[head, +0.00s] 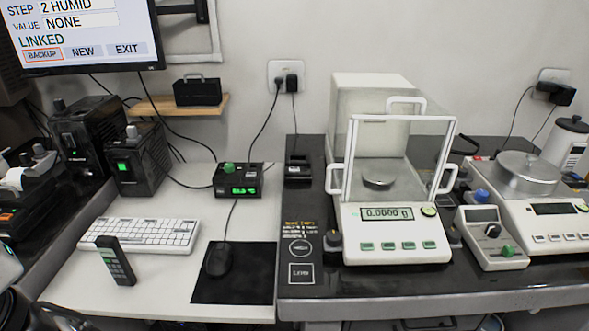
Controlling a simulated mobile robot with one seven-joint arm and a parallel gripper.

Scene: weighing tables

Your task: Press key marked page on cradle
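No key marked page can be read in the head view, and I cannot tell for certain which device is the cradle. A small black box (238,182) with a lit green display and a green knob on top sits at the back right of the white desk. A small black holder (298,171) stands on the dark bench to its right. A dark handheld unit with a keypad (115,261) stands tilted in front of the keyboard; its key labels are too small to read. My gripper does not show in this view.
A white keyboard (140,235) and a black mouse (218,259) on a dark mat (235,290) occupy the desk. A balance (395,245) reading 0.0000 g stands on the dark bench (430,285). A monitor (85,35) hangs upper left. Cables cross behind the desk.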

